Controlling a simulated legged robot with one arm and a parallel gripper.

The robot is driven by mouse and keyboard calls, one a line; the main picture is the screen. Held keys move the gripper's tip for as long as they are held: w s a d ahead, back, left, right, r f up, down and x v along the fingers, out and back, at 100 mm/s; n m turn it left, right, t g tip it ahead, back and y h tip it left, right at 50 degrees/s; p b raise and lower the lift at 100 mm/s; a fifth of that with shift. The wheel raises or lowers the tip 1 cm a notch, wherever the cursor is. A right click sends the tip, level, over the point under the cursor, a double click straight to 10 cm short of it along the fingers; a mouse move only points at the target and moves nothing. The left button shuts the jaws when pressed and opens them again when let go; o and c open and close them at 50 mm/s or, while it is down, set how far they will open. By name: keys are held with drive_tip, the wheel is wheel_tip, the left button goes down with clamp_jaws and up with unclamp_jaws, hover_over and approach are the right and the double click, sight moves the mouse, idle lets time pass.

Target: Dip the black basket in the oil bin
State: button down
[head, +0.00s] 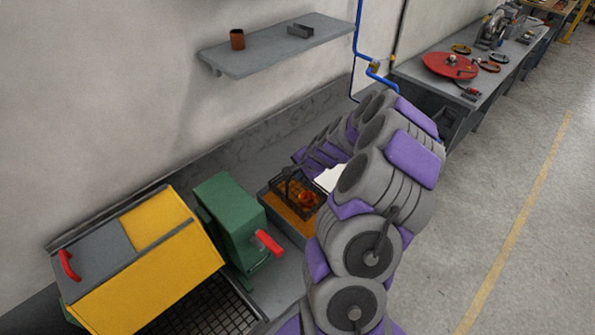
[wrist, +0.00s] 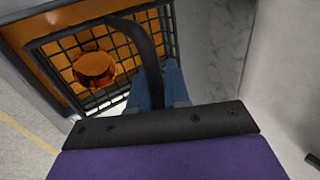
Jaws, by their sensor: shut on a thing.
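The black wire basket (head: 302,195) is at the oil bin (head: 287,213), a grey box with orange oil inside. In the wrist view the basket (wrist: 122,84) hangs from a curved black handle, with an orange-brown copper coil (wrist: 95,68) inside it. Orange oil (wrist: 52,27) shows behind and around the basket. How deep the basket sits cannot be told. My gripper (wrist: 158,88) has blue-grey fingers shut on the basket handle. In the head view my arm covers part of the gripper area.
A green machine with a red handle (head: 267,242) stands left of the bin. A yellow and grey box (head: 160,265) is further left. A wall shelf (head: 277,45) hangs above. A workbench (head: 470,65) with a red disc stands at the back right. Open floor lies right.

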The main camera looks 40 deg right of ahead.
wheel_tip(320, 180, up, 3)
drive_tip(key=shift+p, duration=0.9)
drive_tip(key=shift+f, duration=0.1)
